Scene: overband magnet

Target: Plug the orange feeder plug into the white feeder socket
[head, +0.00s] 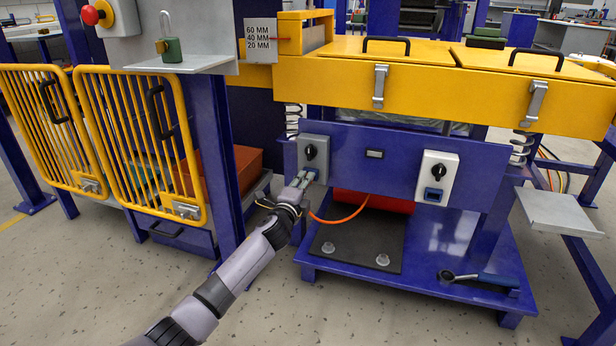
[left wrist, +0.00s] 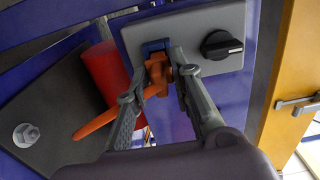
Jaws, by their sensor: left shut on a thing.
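My left gripper (head: 303,180) is shut on the orange plug (left wrist: 158,73), at the grey switch box (head: 313,152) on the blue panel. In the left wrist view the plug's front end is at the blue socket (left wrist: 155,46) of the grey box; I cannot tell how deep it sits. In the head view the gripper's fingers hide the plug. Its orange cable (head: 345,216) curves away to the right below the panel. The white feeder box (head: 437,165), with a black knob and a blue socket (head: 433,194), is on the panel's right. My right gripper is not in view.
A black mat (head: 350,247) with bolts and a ratchet wrench (head: 478,279) lie on the low blue platform (head: 440,240). A red cylinder (left wrist: 104,70) is behind the panel. A yellow cage gate (head: 140,145) stands left. Space before the panel is open.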

